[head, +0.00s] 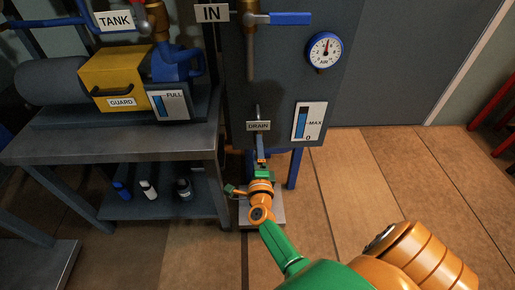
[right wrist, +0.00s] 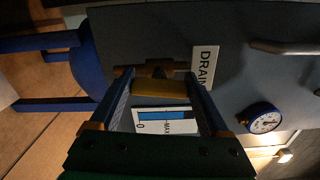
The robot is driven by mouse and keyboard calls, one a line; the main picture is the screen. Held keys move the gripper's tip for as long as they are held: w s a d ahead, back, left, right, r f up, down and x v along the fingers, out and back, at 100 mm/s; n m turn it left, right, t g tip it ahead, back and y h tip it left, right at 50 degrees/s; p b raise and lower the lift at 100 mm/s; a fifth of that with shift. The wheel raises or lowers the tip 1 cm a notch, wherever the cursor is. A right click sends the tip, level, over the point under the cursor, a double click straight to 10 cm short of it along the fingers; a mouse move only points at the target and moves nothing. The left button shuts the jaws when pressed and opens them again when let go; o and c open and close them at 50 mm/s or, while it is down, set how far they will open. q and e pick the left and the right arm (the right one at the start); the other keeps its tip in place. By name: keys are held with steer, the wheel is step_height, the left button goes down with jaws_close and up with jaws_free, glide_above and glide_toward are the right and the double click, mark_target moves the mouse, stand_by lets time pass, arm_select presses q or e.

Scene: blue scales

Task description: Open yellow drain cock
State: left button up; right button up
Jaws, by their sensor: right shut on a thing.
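The yellow drain cock handle (right wrist: 160,89) shows in the right wrist view, in front of a brass valve body (right wrist: 158,71). It lies crosswise between the two blue fingers of my right gripper (right wrist: 157,84), which is shut on it. In the head view my right gripper (head: 261,156) is below the DRAIN label (head: 258,126), at the lower edge of the grey tank panel (head: 285,75). There the gripper and arm hide most of the cock. My left gripper is not in view.
A gauge (head: 324,50) and a level indicator (head: 309,121) are on the panel. The IN valve's blue lever (head: 290,18) is above. A metal bench (head: 110,138) with a yellow guard (head: 116,77) stands left. Blue tank legs (head: 295,168) are close by.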

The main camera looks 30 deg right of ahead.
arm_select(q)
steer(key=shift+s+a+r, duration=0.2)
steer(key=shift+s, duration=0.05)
arm_select(e)
steer(key=shift+n, duration=0.6)
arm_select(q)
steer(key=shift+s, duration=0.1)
arm_select(e)
steer(key=shift+n, duration=0.3)
steer(key=o, duration=1.2)
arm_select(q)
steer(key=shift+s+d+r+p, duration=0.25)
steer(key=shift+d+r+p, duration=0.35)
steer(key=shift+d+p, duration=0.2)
arm_select(e)
steer(key=v, duration=0.7)
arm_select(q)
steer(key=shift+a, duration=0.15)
